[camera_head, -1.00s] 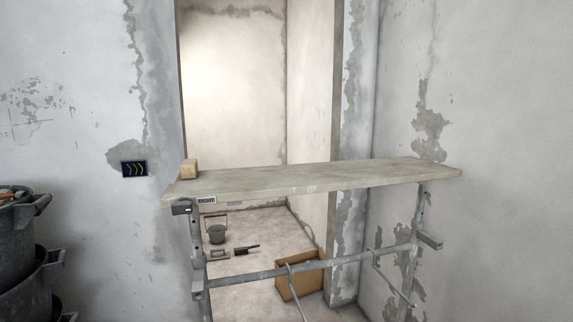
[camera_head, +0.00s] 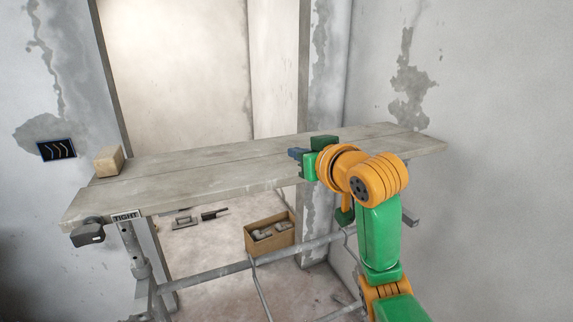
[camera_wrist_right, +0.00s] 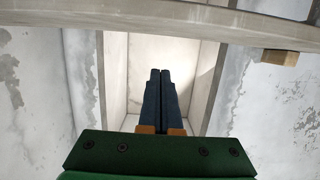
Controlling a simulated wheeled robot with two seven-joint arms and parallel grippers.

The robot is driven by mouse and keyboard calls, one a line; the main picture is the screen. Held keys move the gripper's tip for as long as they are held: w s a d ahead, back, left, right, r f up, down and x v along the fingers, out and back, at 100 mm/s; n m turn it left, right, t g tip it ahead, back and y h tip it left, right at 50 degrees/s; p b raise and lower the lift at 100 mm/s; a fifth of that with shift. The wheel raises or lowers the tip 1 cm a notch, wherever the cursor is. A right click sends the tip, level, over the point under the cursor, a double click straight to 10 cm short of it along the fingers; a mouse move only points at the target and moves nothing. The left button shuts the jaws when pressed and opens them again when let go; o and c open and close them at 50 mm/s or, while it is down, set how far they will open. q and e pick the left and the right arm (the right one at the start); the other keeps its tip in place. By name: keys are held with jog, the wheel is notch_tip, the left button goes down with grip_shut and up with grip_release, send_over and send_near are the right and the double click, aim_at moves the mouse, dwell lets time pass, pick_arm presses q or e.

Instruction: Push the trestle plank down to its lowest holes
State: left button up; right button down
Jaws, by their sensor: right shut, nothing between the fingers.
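The trestle plank (camera_head: 210,178) is a worn grey board lying across the metal trestle (camera_head: 135,255) in front of a doorway. My left gripper is not in view.
A wooden block (camera_head: 108,161) rests on the plank's left end. Below stands a cardboard box (camera_head: 270,233) with grey items, near some tools (camera_head: 186,220) on the floor. A wall stands close to the plank's right end.

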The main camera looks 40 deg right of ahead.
aim_at(291, 176)
jog(key=x, duration=0.2)
jog(key=p+x, duration=0.1)
jog(key=x, duration=0.1)
jog(key=shift+w+d+f, duration=0.1)
jog(key=shift+w+d, duration=0.2)
jog(key=f, duration=0.3)
jog(key=shift+w+d+f, duration=0.15)
jog(key=shift+w+d, duration=0.05)
jog(key=shift+w, duration=0.05)
jog(key=shift+s+a+f, duration=0.2)
jog(key=shift+s+f, duration=0.15)
jog(key=shift+f, duration=0.05)
jog(key=shift+w+d+f, duration=0.1)
jog(key=shift+w, duration=0.05)
jog(key=shift+f, duration=0.2)
notch_tip(291, 176, down, 18)
jog(key=b, duration=1.1)
jog(key=shift+b, duration=0.35)
